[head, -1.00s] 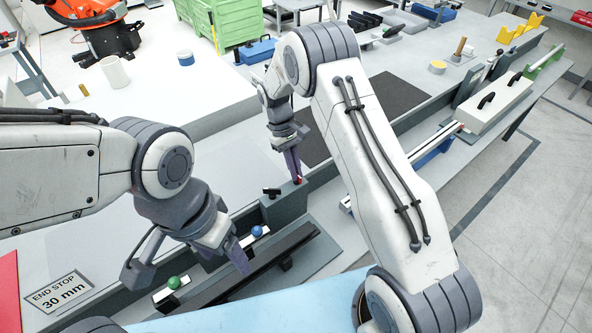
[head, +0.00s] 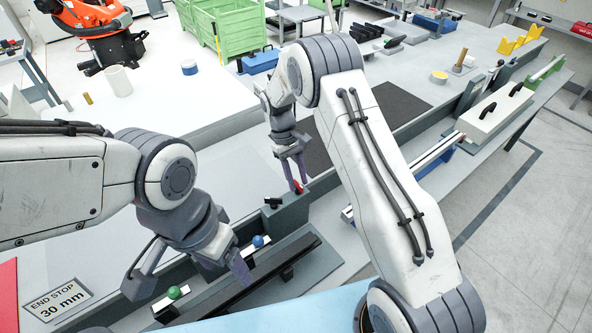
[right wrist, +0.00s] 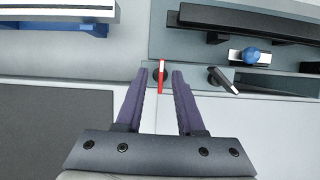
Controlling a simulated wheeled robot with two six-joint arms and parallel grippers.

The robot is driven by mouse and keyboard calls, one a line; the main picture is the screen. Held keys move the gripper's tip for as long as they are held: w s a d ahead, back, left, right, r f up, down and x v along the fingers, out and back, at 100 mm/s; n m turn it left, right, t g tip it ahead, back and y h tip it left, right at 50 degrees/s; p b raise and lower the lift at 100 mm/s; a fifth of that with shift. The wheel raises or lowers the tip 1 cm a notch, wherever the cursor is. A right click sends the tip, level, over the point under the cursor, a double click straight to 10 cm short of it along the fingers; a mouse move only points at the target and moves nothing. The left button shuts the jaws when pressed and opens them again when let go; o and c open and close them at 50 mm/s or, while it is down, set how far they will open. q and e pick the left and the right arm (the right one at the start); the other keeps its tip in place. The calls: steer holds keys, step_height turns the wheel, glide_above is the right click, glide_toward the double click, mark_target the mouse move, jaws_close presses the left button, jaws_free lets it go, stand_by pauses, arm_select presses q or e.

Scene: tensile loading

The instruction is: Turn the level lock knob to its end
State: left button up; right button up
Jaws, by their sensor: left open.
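A small knob with a red lever (right wrist: 162,76) is on the grey fixture. The red lever also shows in the head view (head: 299,187). My right gripper (head: 294,180) is over it. In the right wrist view, the right gripper's two purple fingers (right wrist: 161,74) stand apart, one on each side of the red lever, with gaps visible on both sides. A black knob with a pale tip (right wrist: 222,80) is just right of the fingers; it shows in the head view (head: 273,202) too. My left gripper (head: 190,276) is open and empty above the fixture's near-left part.
A blue ball knob (head: 258,241) and a green ball knob (head: 174,292) sit on the fixture's slots, close to the left gripper. A dark rail (head: 255,283) runs beside them. An end stop sign reading 30 mm (head: 58,296) lies at left. A dark mat (head: 398,105) is behind.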

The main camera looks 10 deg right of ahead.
steer(key=b+v, duration=0.3)
steer(key=v, duration=0.7)
steer(key=shift+r, duration=0.2)
steer(key=s+a+r+n+t+y+b, duration=0.1)
steer(key=s+a+r, duration=0.15)
steer(key=s, duration=0.55)
steer(key=s+a+r+n+t+b, duration=0.1)
steer(key=s+a, duration=0.3)
steer(key=s, duration=0.3)
steer(key=s+a+r+t+y, duration=0.1)
steer(key=s+a+r, duration=0.15)
steer(key=s, duration=0.55)
steer(key=s+d+f+n+t, duration=0.1)
steer(key=s+f, duration=0.2)
steer(key=s, duration=0.6)
steer(key=shift+s+f+y+b, duration=0.25)
steer(key=shift+s+y+b, duration=0.15)
steer(key=shift+b, duration=0.05)
